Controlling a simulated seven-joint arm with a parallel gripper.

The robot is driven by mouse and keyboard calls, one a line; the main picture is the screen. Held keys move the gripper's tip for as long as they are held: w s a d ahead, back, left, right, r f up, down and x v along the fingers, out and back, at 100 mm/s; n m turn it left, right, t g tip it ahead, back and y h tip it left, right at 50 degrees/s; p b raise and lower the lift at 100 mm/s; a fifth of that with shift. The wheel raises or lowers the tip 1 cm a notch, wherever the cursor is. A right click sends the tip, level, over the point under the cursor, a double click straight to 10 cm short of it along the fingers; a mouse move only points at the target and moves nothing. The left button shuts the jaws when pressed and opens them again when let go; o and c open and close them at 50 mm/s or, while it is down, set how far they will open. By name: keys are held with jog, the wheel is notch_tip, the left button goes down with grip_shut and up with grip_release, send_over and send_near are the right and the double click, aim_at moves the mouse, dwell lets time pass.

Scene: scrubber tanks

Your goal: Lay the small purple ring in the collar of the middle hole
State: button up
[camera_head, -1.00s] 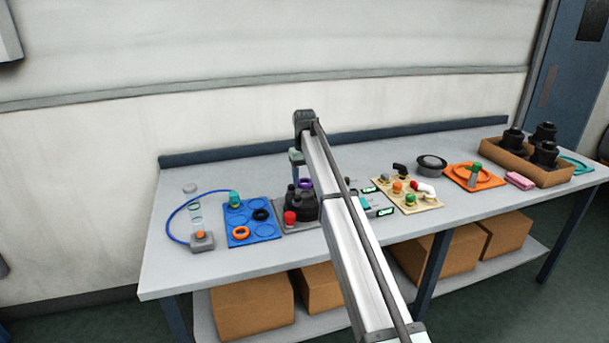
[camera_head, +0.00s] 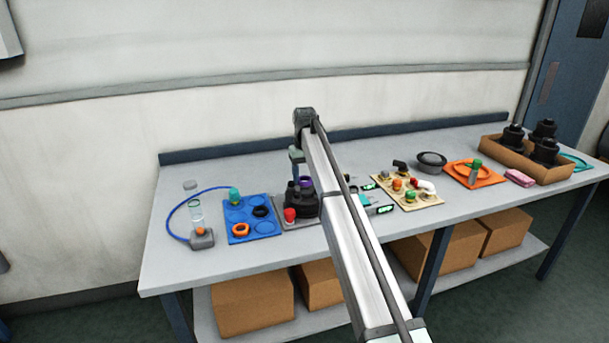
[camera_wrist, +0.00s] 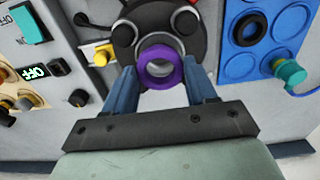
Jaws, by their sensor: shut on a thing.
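My gripper (camera_wrist: 160,78) is shut on the small purple ring (camera_wrist: 160,68), with one blue finger on each side of it. In the wrist view the ring is over the black tank (camera_wrist: 193,45), in front of its middle part, and a pale round shape shows through it. I cannot tell whether the ring touches the collar beneath, and the middle hole is mostly hidden. In the head view the purple ring (camera_head: 306,182) shows at the top of the black tank (camera_head: 300,203), beside my gripper (camera_head: 296,173). My arm hides the tank's right side.
Left of the tank is a blue tray (camera_head: 236,226) with a black ring (camera_head: 260,212), an orange ring (camera_head: 240,230) and a teal-capped part (camera_head: 234,196). A red knob (camera_head: 290,214) stands at the tank's front. A beige panel with fittings (camera_head: 420,202) lies to the right.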

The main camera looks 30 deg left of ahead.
jog(key=shift+f, duration=1.25)
dwell(1.6)
jog(key=o, duration=1.5)
jog(key=shift+r, duration=0.1)
notch_tip(320, 180, up, 7)
dwell(1.0)
jog(key=shift+d, duration=0.1)
dwell(0.5)
